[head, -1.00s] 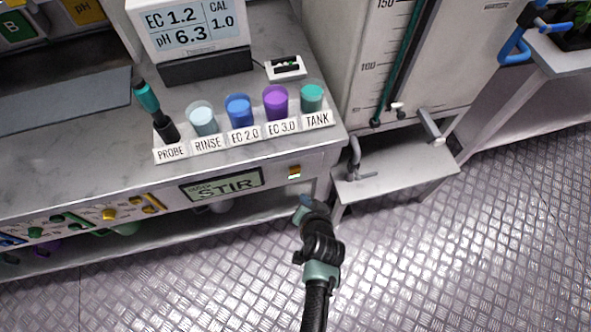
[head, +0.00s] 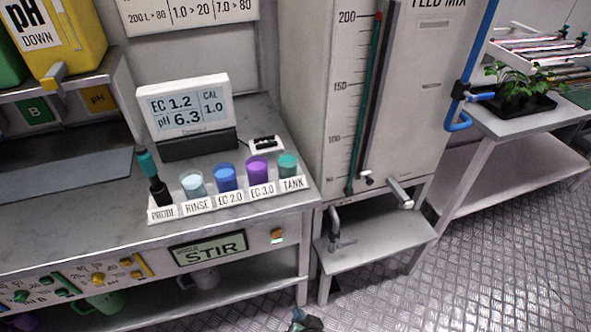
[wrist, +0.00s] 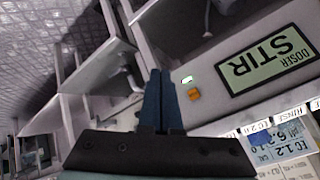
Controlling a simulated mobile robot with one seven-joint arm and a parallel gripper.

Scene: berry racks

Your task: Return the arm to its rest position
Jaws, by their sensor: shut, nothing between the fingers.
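My gripper (wrist: 158,102) is shut and empty in the wrist view, its two dark fingers together. It is in front of the bench, with the STIR doser panel (wrist: 268,66) and its orange button (wrist: 194,95) to the right in that view. In the head view only a small part of my arm's end shows at the bottom edge, in front of the bench and low; the fingers are hard to make out there.
The bench (head: 100,222) holds the meter (head: 187,108), the probe (head: 153,180) and a row of labelled cups (head: 225,178). A feed tank (head: 340,60) stands right of it above a low stand (head: 375,240). The floor (head: 480,270) at the right is clear.

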